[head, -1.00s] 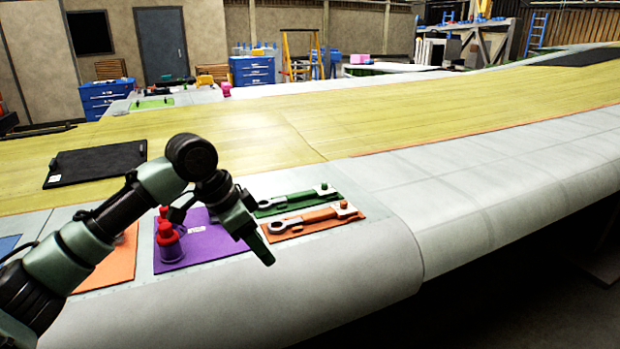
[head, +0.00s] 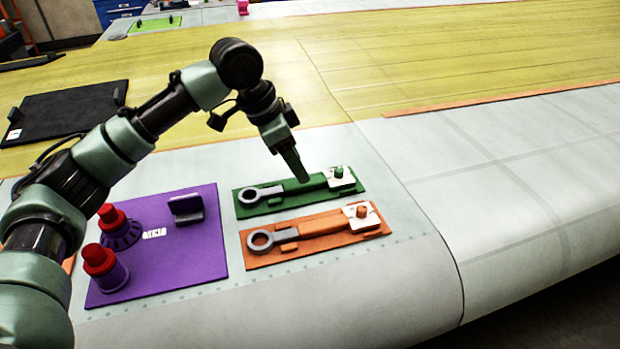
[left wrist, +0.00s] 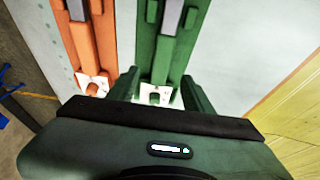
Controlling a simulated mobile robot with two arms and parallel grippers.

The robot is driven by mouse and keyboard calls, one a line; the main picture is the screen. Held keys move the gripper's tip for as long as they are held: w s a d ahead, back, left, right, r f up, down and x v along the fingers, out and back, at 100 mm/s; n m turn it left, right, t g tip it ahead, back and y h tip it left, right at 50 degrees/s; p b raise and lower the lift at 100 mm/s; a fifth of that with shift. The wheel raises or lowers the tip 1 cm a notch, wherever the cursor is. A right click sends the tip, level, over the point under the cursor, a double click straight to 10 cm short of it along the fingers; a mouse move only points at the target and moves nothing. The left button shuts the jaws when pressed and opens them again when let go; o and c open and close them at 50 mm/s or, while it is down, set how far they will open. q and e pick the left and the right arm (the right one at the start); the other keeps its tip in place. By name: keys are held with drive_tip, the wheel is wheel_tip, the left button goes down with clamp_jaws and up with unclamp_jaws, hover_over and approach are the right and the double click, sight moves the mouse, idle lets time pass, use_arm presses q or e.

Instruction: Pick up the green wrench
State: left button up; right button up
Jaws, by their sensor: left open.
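The green wrench (head: 302,186) has a grey ring end and a green handle. It lies on a green mat (head: 245,212) on the wing, ring end to the left, with a green peg and a white tag at its right end. My left gripper (head: 303,178) points down above the handle and overlaps it in the head view. In the left wrist view the open jaws (left wrist: 159,88) show on either side of the green wrench (left wrist: 164,50), near the tag end. I cannot tell the exact height gap. My right gripper is not in view.
An orange wrench (head: 312,228) on an orange mat (head: 262,262) lies just in front of the green one. A purple mat (head: 190,258) with two red-topped items (head: 108,268) is to the left. A black tray (head: 62,112) lies farther back. The wing surface at right is clear.

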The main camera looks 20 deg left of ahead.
sight(297, 187)
use_arm(q)
drive_tip(key=p+x, duration=0.1)
drive_tip(key=x, duration=0.3)
drive_tip(key=shift+w+f, duration=0.1)
drive_tip(key=shift+f, duration=0.2)
drive_tip(key=shift+d+f, duration=0.1)
drive_tip(key=shift+f, duration=0.1)
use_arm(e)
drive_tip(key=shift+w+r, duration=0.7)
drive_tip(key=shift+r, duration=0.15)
use_arm(q)
drive_tip(key=shift+p, duration=0.5)
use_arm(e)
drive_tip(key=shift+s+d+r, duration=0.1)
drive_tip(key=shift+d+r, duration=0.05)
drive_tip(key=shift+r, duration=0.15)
use_arm(q)
drive_tip(key=shift+f, duration=0.1)
clamp_jaws()
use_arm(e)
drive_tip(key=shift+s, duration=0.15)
